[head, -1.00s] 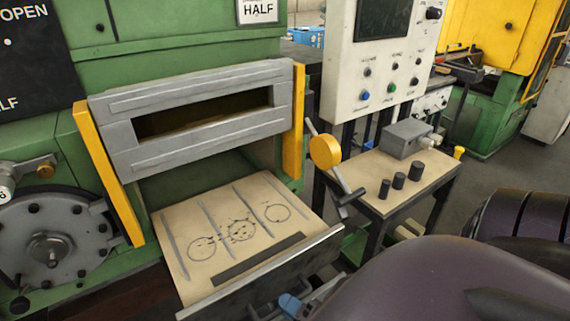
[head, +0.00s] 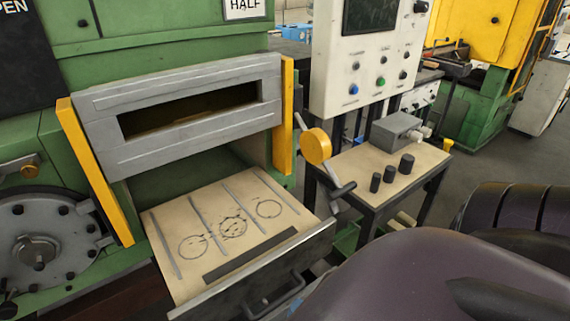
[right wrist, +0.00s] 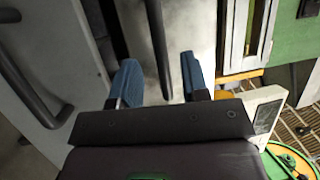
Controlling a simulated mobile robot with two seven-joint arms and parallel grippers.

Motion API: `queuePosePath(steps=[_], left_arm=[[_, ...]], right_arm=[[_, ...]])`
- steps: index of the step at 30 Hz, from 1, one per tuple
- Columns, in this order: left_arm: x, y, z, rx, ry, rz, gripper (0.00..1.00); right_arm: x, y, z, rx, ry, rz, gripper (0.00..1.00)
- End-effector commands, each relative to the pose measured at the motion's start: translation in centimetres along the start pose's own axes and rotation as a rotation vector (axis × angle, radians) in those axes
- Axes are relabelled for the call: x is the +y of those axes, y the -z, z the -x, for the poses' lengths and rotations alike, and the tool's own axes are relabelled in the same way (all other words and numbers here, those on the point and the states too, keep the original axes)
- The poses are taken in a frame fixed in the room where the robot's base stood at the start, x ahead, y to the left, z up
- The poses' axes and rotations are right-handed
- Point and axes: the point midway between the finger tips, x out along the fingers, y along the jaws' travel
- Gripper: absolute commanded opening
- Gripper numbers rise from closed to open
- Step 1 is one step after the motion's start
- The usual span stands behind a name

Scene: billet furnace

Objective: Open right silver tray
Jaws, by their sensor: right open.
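A drawer-like tray (head: 160,240) with a beige top and a silver-grey front edge stands out from the green furnace in the head view. Its top has thin strips and circle marks. A dark handle (head: 275,299) is on its front. My right gripper has two blue fingers, open in the right wrist view (right wrist: 160,85). A dark bar handle (right wrist: 158,40) on a pale grey panel (right wrist: 185,30) reaches between the fingertips, with gaps on both sides. My right arm covers the lower right of the head view, where the gripper itself is hidden. My left gripper is not in view.
A small table (head: 440,158) with black cylinders and a grey box stands right of the tray. A lever with a yellow disc (head: 317,146) is close to the tray's right corner. Another dark handle (right wrist: 38,100) shows at left in the wrist view.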

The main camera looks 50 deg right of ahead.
Motion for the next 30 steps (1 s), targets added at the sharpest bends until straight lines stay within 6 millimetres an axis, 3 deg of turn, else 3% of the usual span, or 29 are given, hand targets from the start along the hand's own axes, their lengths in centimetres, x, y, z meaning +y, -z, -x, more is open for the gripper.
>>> queuePosePath(steps=[6, 12, 30], left_arm=[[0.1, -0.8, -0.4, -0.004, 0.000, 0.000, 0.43], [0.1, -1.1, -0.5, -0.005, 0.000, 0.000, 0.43], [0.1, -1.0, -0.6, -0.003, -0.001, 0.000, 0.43]], right_arm=[[0.2, 0.0, 3.9, 0.000, -0.004, 0.000, 0.42], [0.1, 0.0, 5.7, -0.001, -0.001, 0.000, 0.42], [0.0, 0.0, 6.0, 0.000, 0.000, 0.000, 0.42]])
